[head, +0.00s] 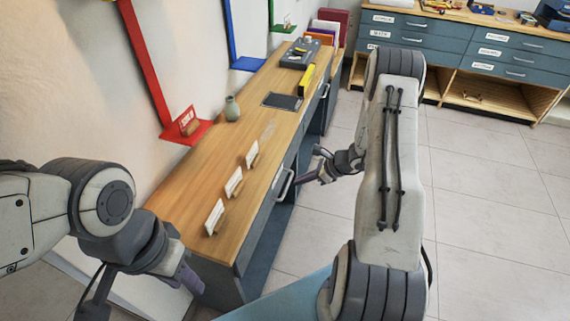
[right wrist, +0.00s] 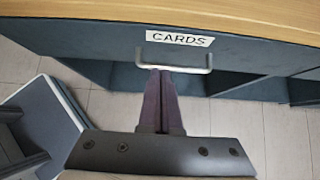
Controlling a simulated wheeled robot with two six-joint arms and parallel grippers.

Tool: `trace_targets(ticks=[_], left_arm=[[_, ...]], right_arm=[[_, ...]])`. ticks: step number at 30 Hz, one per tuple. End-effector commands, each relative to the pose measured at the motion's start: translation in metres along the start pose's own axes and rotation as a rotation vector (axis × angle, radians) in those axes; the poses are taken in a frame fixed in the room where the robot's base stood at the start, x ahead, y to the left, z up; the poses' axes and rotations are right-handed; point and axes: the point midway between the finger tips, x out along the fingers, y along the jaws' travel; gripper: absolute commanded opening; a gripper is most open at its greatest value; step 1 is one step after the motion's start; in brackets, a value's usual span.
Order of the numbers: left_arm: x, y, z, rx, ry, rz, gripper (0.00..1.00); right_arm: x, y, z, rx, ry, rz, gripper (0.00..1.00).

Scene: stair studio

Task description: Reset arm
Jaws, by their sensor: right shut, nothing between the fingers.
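My right gripper (head: 304,178) is beside the wooden-topped counter's front, near a drawer handle (head: 287,184). In the right wrist view its purple fingers (right wrist: 160,76) are together and empty. Their tips are close to the handle (right wrist: 190,70) of the drawer labelled CARDS (right wrist: 115,40); I cannot tell whether they touch it. My left gripper (head: 188,279) is low at the counter's near left end. Its fingers are partly hidden, so its opening is unclear.
The counter (head: 190,185) holds several small white cards on stands, a green vase (head: 232,108), a dark tablet (head: 282,101) and a grey device (head: 300,54). A red wall shelf (head: 185,127) juts out left. The tiled floor (head: 490,200) at right is clear.

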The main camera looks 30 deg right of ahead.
Motion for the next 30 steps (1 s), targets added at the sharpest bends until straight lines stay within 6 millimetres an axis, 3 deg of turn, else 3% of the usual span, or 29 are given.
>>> trace_targets(ticks=[7, 11, 14, 18, 21, 24, 27, 30], left_arm=[[-0.001, 0.000, 0.000, 0.000, 0.000, 0.000, 0.36], [-0.001, 0.000, 0.000, 0.000, 0.000, 0.000, 0.36], [-0.001, 0.000, 0.000, 0.000, 0.000, 0.000, 0.36], [-0.001, 0.000, 0.000, 0.000, 0.000, 0.000, 0.36], [-0.001, 0.000, 0.000, 0.000, 0.000, 0.000, 0.36], [-0.001, 0.000, 0.000, 0.000, 0.000, 0.000, 0.36], [-0.001, 0.000, 0.000, 0.000, 0.000, 0.000, 0.36], [-0.001, 0.000, 0.000, 0.000, 0.000, 0.000, 0.36]], right_arm=[[-0.003, 0.002, 0.004, -0.020, 0.001, 0.009, 0.00], [-0.002, 0.025, 0.044, -0.181, 0.008, 0.089, 0.00], [-0.002, 0.067, 0.097, -0.422, 0.017, 0.210, 0.00], [-0.016, 0.152, 0.164, -0.853, 0.026, 0.420, 0.00], [-0.036, 0.218, 0.194, -1.180, 0.027, 0.570, 0.00], [-0.063, 0.277, 0.207, -1.508, 0.023, 0.707, 0.00], [-0.095, 0.326, 0.208, -1.838, 0.016, 0.829, 0.00], [-0.126, 0.360, 0.200, -2.154, 0.007, 0.926, 0.00]])
